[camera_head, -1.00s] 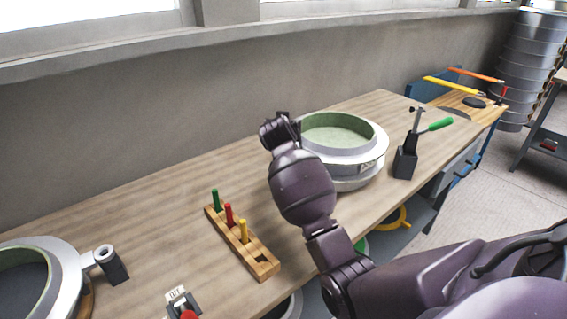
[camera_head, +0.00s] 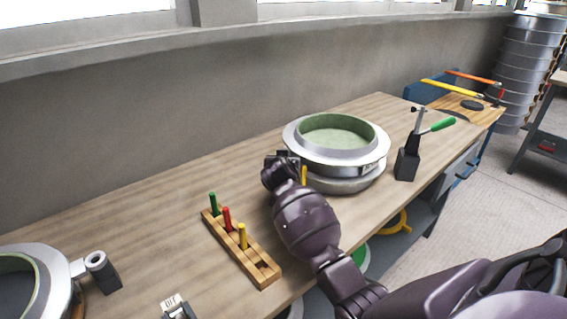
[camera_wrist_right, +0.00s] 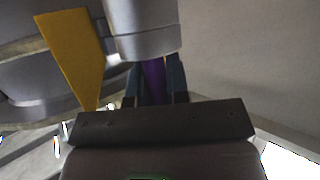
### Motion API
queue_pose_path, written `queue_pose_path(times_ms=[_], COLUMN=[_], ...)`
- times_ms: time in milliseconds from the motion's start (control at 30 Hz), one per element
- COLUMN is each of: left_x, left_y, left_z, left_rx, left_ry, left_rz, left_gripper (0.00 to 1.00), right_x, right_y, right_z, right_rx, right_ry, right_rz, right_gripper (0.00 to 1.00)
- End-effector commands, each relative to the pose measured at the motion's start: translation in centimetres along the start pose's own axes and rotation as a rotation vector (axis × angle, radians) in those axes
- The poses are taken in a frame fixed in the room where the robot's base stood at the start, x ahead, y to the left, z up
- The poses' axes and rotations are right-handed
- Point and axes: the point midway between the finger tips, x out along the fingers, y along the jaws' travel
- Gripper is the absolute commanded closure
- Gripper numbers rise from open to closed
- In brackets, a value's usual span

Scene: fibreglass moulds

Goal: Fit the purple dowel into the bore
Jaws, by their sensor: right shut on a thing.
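My right gripper (camera_head: 284,160) is at the left side of the round mould (camera_head: 372,160) with a green inside. In the right wrist view its two fingers (camera_wrist_right: 154,82) are shut on the purple dowel (camera_wrist_right: 153,82). The dowel's far end meets, or passes behind, the lower edge of a grey cylindrical boss (camera_wrist_right: 142,30). I cannot tell whether it is inside the bore, whose opening is hidden. In the head view the dowel and boss are hidden by my gripper and wrist. My left gripper is not in view.
A yellow flat piece (camera_wrist_right: 75,55) hangs beside the boss. A wooden rack (camera_head: 238,253) with green, red and yellow pegs stands left of my arm. A green-handled clamp (camera_head: 408,160) stands right of the mould. Another mould (camera_head: 62,285) with a bored boss (camera_head: 96,262) lies at left.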

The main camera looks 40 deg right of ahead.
Motion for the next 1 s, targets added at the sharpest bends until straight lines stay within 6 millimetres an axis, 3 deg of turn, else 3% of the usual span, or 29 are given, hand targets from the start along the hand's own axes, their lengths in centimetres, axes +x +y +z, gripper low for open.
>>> queue_pose_path(times_ms=[267, 300, 433, 767, 1000], left_x=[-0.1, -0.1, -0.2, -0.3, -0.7], left_y=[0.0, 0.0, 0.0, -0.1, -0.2], left_z=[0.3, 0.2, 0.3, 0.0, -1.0], left_rx=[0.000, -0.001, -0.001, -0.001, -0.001], left_ry=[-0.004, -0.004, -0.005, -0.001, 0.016], left_rz=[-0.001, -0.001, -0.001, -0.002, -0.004], left_gripper=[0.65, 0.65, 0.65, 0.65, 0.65], right_x=[0.1, 0.1, 0.1, -0.2, -3.6], right_y=[0.0, 0.0, 0.0, 0.0, 0.0], right_z=[0.2, 0.1, 0.1, -0.4, -0.6], right_rx=[0.001, 0.001, 0.001, 0.002, 0.007], right_ry=[0.000, 0.000, 0.001, 0.003, 0.004], right_rz=[-0.001, -0.001, -0.001, -0.001, -0.003], right_gripper=[1.00, 0.80, 0.60, 0.59, 0.59])
